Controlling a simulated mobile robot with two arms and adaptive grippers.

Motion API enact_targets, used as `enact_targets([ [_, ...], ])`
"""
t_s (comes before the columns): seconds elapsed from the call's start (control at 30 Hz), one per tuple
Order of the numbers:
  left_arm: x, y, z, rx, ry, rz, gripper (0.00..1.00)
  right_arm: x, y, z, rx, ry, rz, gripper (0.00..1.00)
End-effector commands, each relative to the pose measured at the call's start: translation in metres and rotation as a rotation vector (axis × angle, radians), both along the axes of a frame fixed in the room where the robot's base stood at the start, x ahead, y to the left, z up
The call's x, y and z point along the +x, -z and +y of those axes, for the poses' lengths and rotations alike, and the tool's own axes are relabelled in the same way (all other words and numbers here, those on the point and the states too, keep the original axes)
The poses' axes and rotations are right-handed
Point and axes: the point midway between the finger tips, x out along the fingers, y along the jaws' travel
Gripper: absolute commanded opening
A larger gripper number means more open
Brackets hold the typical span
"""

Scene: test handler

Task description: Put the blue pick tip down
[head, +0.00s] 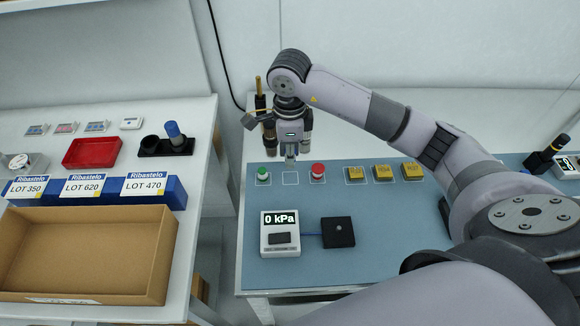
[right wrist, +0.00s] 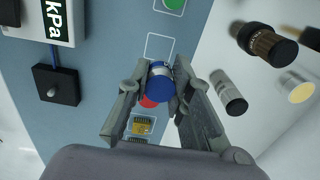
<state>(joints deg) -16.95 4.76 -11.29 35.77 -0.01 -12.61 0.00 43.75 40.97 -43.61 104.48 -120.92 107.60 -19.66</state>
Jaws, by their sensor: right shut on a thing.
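My right gripper (head: 290,155) is low over the blue-grey mat (head: 385,240), near an empty outlined square (head: 290,178). In the right wrist view my right gripper (right wrist: 160,90) is shut on the blue pick tip (right wrist: 160,88), a short cylinder with a blue end and a silvery band. The tip is hard to make out in the head view. The green tip (head: 263,174) stands left of the empty square and the red tip (head: 317,171) stands right of it, each at its own outlined spot. I cannot tell whether the blue tip touches the mat. My left gripper is out of view.
Several yellow pieces (head: 383,172) lie right of the red tip. A 0 kPa gauge (head: 280,233) and a black pad (head: 338,232) sit on the front of the mat. Dark cylinders stand behind my gripper. The left table holds a red tray (head: 92,152) and a cardboard box (head: 160,262).

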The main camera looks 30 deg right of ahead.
Motion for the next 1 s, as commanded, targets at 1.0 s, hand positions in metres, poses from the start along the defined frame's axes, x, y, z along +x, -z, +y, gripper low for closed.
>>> enact_targets([
  [1.0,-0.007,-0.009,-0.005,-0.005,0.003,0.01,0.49,0.0,0.071,0.0,0.0,-0.002,-0.001,0.23],
])
